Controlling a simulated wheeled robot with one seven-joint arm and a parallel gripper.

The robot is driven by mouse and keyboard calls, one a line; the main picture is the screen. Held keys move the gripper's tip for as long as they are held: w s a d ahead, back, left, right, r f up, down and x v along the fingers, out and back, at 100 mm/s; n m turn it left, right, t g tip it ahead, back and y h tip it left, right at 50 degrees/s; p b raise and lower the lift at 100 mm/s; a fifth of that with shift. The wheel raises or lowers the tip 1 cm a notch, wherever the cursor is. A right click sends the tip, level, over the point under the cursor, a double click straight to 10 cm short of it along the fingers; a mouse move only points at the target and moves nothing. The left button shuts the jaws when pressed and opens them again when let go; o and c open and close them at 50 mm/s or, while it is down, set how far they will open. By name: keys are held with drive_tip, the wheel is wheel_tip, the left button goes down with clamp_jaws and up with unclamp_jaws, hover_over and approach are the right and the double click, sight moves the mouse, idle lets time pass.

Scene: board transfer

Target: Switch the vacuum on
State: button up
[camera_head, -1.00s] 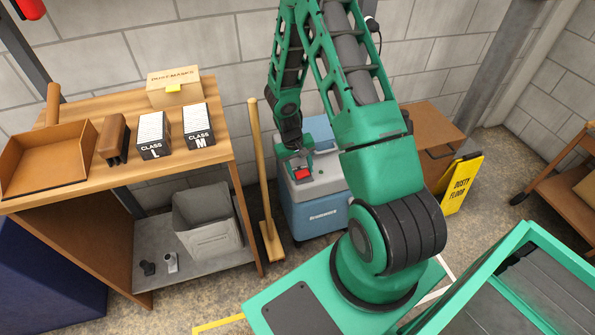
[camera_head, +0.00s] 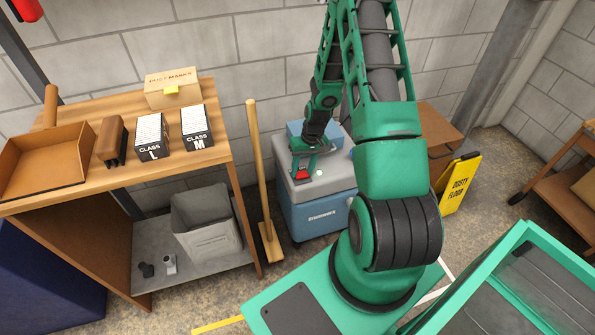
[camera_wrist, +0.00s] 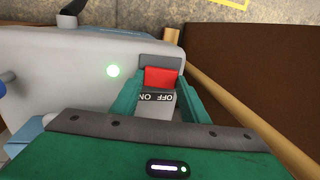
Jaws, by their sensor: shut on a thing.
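The vacuum (camera_head: 322,214) is a blue and grey box standing on the floor by the wall. Its grey top (camera_wrist: 60,75) fills the left of the wrist view. A red switch (camera_wrist: 161,77) sits there beside a grey plate marked ON and OFF (camera_wrist: 156,97), whose letters appear upside down. My gripper (camera_wrist: 160,86) is shut on the red switch, with one green finger on each side. In the head view my gripper (camera_head: 303,172) is low over the vacuum's top. A round light (camera_wrist: 113,71) beside the switch glows green; it also shows in the head view (camera_head: 319,173).
A wooden workbench (camera_head: 75,187) at the left holds a tray, a brush and boxes. A broom (camera_head: 262,190) stands between it and the vacuum. A yellow floor sign (camera_head: 459,184) and a brown cabinet (camera_head: 440,125) are to the right.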

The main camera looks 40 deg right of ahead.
drive_tip(key=shift+a, duration=0.1)
idle(0.3)
drive_tip(key=o, duration=0.8)
drive_tip(key=shift+c, duration=0.2)
wheel_tip(320, 180, up, 10)
drive_tip(key=d, duration=0.2)
drive_tip(key=shift+s+d+r, duration=0.15)
drive_tip(key=shift+s+r, duration=0.05)
drive_tip(key=shift+s, duration=0.1)
drive_tip(key=shift+r, duration=0.1)
